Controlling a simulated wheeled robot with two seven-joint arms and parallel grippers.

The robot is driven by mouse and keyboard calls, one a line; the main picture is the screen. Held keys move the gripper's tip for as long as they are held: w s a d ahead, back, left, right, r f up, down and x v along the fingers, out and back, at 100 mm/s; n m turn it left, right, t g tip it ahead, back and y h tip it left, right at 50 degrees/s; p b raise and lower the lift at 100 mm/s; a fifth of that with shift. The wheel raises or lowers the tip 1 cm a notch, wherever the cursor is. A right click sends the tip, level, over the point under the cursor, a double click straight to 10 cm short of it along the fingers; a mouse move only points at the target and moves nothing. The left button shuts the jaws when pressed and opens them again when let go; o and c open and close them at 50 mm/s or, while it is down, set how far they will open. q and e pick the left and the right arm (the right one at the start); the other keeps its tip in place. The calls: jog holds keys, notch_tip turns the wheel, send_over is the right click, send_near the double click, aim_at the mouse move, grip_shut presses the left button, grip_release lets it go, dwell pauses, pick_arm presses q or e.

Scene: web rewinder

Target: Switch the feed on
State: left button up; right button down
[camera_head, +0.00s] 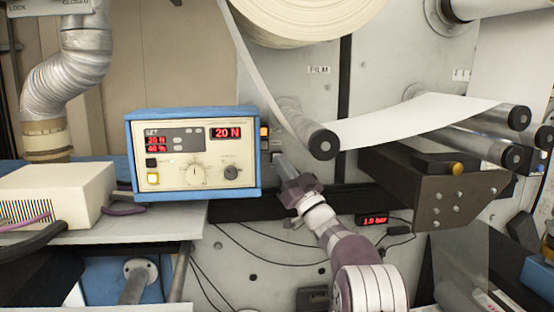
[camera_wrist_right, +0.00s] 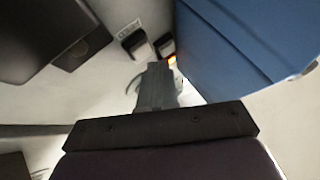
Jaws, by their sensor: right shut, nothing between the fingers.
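My right gripper (camera_head: 280,160) reaches up from the lower right in the head view, its fingers shut and empty. Its fingertips are just right of the blue control box (camera_head: 192,110), close to the machine wall. A small orange-lit part (camera_head: 264,131) shows beside the box, above the fingertips. In the right wrist view, the shut fingertips (camera_wrist_right: 158,68) point at the wall near two dark switch-like parts (camera_wrist_right: 133,42) and an orange glow (camera_wrist_right: 171,59). I cannot read the label there, nor tell which part is the feed switch or whether the fingers touch it. My left gripper is out of view.
A roller (camera_head: 322,143) with white web is right of my gripper. A dark bracket (camera_head: 430,185) and small red display (camera_head: 374,220) are at right. A beige box (camera_head: 55,192) is at left.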

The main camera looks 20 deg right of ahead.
jog(key=shift+w, duration=0.1)
dwell(0.5)
jog(key=shift+w+d, duration=0.1)
jog(key=shift+w, duration=0.25)
jog(key=shift+w+d+p, duration=0.1)
jog(key=shift+w+p, duration=0.3)
jog(key=shift+p, duration=0.35)
dwell(0.5)
jog(key=s+b, duration=0.1)
jog(key=b, duration=0.1)
jog(key=shift+s+a+b, duration=0.2)
jog(key=shift+s+b, duration=0.1)
jog(key=shift+s, duration=0.05)
